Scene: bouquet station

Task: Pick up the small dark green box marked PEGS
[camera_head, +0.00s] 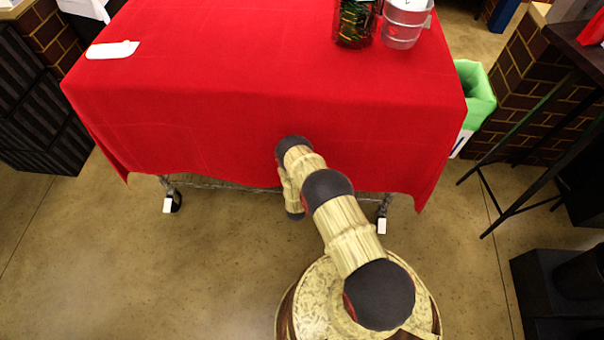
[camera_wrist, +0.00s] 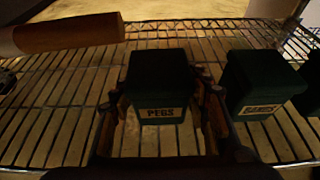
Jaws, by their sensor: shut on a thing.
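The small dark green box marked PEGS (camera_wrist: 160,88) is in the middle of the wrist view, with its label facing me. My gripper (camera_wrist: 163,110) has one finger on each side of the box and is shut on it. The box is upright, over or on a wire shelf; I cannot tell whether it touches the wires. In the head view my arm reaches under the front edge of the red cloth, and the gripper and box are hidden there.
A similar dark green box (camera_wrist: 258,82) with a label stands close on the right on the wire shelf (camera_wrist: 62,120). A brown roll-like object (camera_wrist: 70,34) lies at the upper left. The red-clothed table (camera_head: 240,90) overhangs my arm.

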